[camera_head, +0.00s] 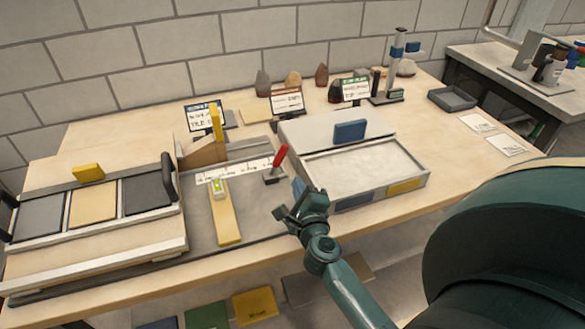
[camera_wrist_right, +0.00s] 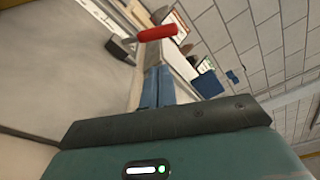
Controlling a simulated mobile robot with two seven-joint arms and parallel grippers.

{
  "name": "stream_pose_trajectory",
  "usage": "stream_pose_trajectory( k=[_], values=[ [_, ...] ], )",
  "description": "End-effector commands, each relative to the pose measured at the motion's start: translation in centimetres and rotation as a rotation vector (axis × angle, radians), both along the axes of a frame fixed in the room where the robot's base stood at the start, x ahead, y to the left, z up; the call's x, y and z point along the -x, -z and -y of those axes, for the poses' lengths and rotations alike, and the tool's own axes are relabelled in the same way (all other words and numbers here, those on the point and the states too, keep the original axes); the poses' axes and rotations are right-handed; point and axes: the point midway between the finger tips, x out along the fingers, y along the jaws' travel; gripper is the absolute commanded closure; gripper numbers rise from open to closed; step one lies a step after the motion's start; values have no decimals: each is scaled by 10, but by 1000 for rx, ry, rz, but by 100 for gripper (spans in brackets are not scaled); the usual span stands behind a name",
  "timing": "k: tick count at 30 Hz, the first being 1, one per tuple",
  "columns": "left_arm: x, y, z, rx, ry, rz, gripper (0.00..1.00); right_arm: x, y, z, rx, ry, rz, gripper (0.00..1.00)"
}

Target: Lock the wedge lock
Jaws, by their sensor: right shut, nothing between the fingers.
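I take the wedge lock to be the red-handled lever (camera_head: 281,157) with a dark base, standing at the right end of the white marked strip. Its red handle also shows in the right wrist view (camera_wrist_right: 158,33), just beyond my fingertips. In the head view the handle leans up and to the right. My right gripper (camera_head: 297,185) is just right of the lever and a little nearer to me, shut and empty. Its blue fingers are side by side in the wrist view (camera_wrist_right: 158,86). I see no contact with the handle. My left gripper is not in view.
The shallow sand tray (camera_head: 428,178) with blue and yellow blocks is close on the right. A yellow bar (camera_head: 224,215) lies left of the lever. A panelled rack (camera_head: 185,225) stands at far left. Small signs and stones line the back.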

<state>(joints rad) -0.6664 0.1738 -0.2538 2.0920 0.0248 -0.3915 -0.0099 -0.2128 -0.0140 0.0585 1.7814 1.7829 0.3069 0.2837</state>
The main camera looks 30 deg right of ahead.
Motion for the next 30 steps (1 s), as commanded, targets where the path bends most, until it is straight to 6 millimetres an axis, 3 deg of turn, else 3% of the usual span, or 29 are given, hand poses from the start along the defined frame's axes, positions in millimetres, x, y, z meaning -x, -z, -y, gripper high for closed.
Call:
stream_pose_trajectory(
  k=[16, 21, 30],
  values=[
    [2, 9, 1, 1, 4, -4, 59, -80, 6, 30, 3, -1, 2, 100],
    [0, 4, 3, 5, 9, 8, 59, -90, 6, 34, 2, -1, 1, 100],
    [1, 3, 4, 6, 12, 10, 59, -91, 6, 35, 2, -1, 0, 100]
  ],
)
